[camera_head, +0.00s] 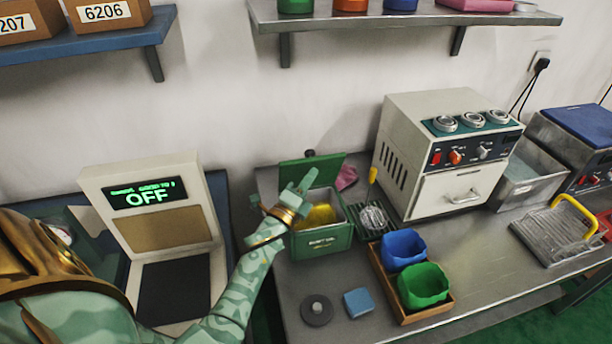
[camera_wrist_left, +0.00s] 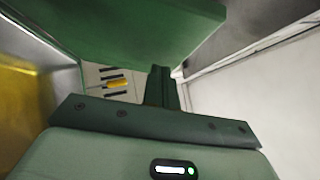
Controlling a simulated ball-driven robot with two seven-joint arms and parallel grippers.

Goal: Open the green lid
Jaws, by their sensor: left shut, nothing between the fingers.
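The green lid (camera_head: 330,168) stands raised at the back of the green box (camera_head: 322,240), and the box's mouth is open. Yellow contents (camera_head: 318,215) show inside. My left gripper (camera_head: 303,182) is shut and empty, in front of the lid and above the box's back left part, hiding some of the lid. In the left wrist view the lid (camera_wrist_left: 135,28) fills the top, close to my shut fingers (camera_wrist_left: 160,85); I cannot tell whether they touch it. Yellow contents (camera_wrist_left: 22,100) show at the left there. My right gripper is not in view.
A display unit reading OFF (camera_head: 150,195) stands left of the box. A wooden tray (camera_head: 428,314) with a blue and a green bin is at its right, with a cream machine (camera_head: 440,150) behind. A blue block (camera_head: 358,302) and a grey disc (camera_head: 317,310) lie in front.

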